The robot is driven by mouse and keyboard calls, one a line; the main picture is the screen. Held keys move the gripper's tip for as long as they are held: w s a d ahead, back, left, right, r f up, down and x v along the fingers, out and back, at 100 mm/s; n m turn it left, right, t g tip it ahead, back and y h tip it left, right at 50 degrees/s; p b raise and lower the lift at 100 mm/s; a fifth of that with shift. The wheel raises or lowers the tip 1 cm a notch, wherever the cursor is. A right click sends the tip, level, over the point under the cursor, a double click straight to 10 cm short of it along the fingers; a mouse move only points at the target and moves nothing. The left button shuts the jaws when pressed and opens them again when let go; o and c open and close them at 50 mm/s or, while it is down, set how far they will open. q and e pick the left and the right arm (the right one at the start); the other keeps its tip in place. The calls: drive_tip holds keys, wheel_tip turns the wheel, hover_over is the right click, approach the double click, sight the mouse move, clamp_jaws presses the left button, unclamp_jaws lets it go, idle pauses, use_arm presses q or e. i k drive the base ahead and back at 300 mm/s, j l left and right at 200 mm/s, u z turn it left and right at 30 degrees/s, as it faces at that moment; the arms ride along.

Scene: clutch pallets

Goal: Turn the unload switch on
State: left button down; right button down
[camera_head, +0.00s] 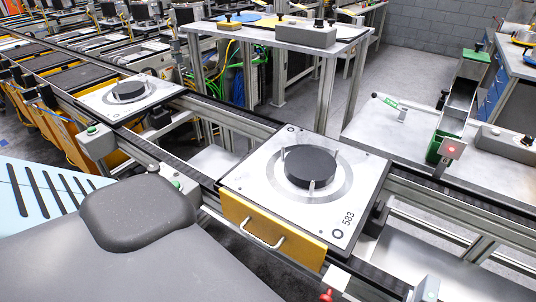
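I cannot tell by a label which control is the unload switch. A grey box with a green button (97,139) sits on the conveyor's near side at the left. Another green button (177,184) shows on a grey box beside the front rail, partly hidden by my own grey body. A box with a red button (452,149) stands at the right. A grey control box (306,34) with black knobs is on the raised table. A red knob (326,295) shows at the bottom edge. Neither of my grippers is in view.
A pallet marked 583 (348,200) carries a black disc (310,165) on the conveyor, with a yellow handled panel in front. A second pallet (105,108) with a disc is farther left. The raised table (345,43) stands behind. Grey floor (390,62) is open at the back right.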

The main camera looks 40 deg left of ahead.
sight(153, 168)
drive_tip(key=u, duration=2.15)
